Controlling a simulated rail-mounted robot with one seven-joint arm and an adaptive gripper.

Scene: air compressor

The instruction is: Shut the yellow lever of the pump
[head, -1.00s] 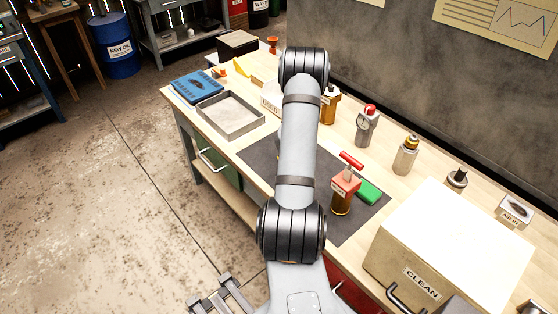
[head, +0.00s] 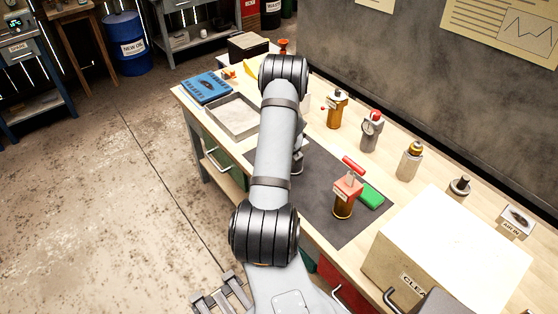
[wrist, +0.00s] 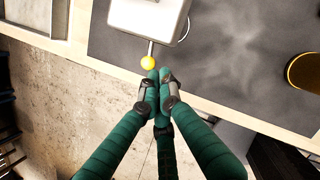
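The pump (wrist: 150,14) shows in the wrist view as a pale box-shaped body at the top, on a dark mat. Its lever is a short metal rod ending in a yellow ball knob (wrist: 149,62), which points toward the table's front edge. My gripper (wrist: 160,76) has green fingers with their tips together, just below and right of the knob. The tips are very close to the knob; I cannot tell whether they touch it. Nothing shows between them. In the head view my arm hides the gripper, the lever and most of the pump.
The dark mat (head: 325,225) also carries a red-topped amber unit (head: 345,195) and a green block (head: 371,195). A grey tray (head: 232,117) lies left of my arm. Several bottles stand along the back. A large box (head: 450,245) fills the right. Open floor lies in front.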

